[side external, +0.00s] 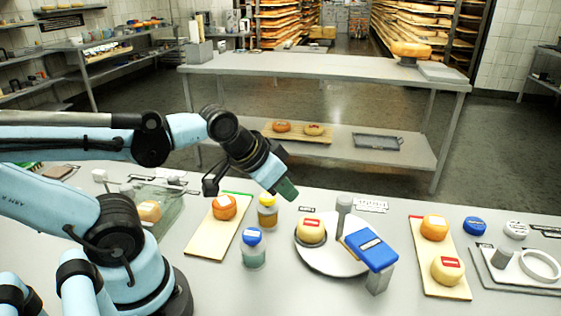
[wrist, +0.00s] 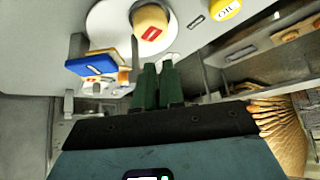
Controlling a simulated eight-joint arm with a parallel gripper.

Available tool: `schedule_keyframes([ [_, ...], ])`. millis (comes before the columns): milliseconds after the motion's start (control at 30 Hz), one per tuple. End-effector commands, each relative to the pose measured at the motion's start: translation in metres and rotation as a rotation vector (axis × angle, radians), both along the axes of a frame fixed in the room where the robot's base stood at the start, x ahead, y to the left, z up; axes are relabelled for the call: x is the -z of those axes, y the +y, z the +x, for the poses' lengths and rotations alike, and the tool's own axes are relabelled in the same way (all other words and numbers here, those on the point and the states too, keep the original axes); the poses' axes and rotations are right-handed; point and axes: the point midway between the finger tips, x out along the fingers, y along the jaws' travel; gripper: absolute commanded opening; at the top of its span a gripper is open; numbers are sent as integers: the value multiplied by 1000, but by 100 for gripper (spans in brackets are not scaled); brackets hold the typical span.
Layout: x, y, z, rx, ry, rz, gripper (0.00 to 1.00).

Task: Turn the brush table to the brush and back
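The brush table is a round white turntable (side external: 322,264) on the bench; its edge also shows in the wrist view (wrist: 108,24). A pale cheese wheel with a red label (side external: 311,232) sits on its left side, also in the wrist view (wrist: 150,20). A grey upright post (side external: 343,208) stands at its back edge. The blue-topped brush (side external: 372,250) stands on a grey support at the right, over the turntable's edge; it also shows in the wrist view (wrist: 90,66). My gripper (side external: 288,190), with dark green fingers (wrist: 158,86), is shut and empty, above and behind-left of the turntable.
A yellow-lidded jar (side external: 268,211) and a blue-lidded jar (side external: 253,248) stand left of the turntable. A wooden board (side external: 212,240) holds an orange cheese. Another board (side external: 450,285) with two cheeses lies right. A white ring (side external: 540,265) lies far right.

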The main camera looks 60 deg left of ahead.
Motion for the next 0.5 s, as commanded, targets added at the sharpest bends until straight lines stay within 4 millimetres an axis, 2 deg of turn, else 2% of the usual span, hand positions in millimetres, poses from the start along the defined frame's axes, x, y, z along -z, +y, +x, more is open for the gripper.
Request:
schedule_keyframes([
  [33, -1, 0, 0, -1, 0, -1, 17],
  [167, -10, 0, 0, -1, 0, -1, 37],
  [300, -29, 0, 0, -1, 0, -1, 58],
  [333, -34, 0, 0, -1, 0, -1, 61],
  [467, -52, 0, 0, -1, 0, -1, 61],
  [500, -50, 0, 2, 7, 18, -12, 61],
])
